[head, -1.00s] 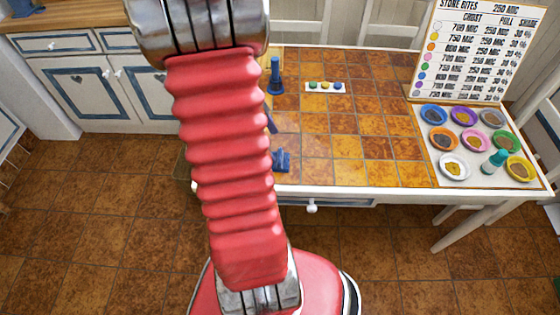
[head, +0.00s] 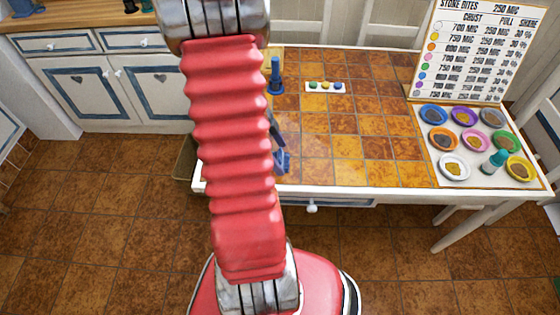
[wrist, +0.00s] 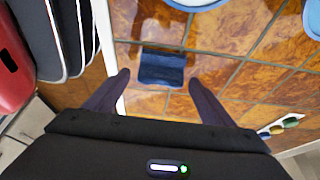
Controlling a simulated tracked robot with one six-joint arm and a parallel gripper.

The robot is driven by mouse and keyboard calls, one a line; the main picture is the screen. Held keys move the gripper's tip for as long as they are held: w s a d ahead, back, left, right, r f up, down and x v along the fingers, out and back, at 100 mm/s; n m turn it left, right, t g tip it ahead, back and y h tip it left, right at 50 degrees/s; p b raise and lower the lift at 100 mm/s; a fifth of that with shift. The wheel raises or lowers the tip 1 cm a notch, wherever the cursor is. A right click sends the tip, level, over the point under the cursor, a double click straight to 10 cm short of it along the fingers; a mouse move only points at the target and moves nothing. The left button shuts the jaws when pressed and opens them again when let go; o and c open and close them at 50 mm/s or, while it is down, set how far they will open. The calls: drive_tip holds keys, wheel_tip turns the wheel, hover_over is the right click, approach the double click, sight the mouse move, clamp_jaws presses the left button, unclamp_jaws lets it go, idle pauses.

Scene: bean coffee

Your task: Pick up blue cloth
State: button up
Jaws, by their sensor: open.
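The blue cloth (wrist: 162,69) lies folded as a small dark blue rectangle on the tiled tabletop in the wrist view. In the head view the blue cloth (head: 283,162) shows near the table's left front part, partly hidden by my red arm. My gripper (wrist: 159,80) is open above the table, with its two dark fingertips on either side of the cloth's lower part in the picture. Nothing is held between the fingers. Whether the fingertips touch the tabletop cannot be told.
A blue upright tool (head: 276,76) and a small white tray with coloured knobs (head: 312,91) stand farther back on the table. Several colourful bowls (head: 454,167) and a price board (head: 470,50) are at the right. The table's middle (head: 345,125) is clear.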

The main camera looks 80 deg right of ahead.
drive_tip(key=shift+s+f, duration=0.25)
drive_tip(key=shift+f, duration=0.4)
drive_tip(key=shift+c, duration=0.4)
drive_tip(key=c, duration=1.1)
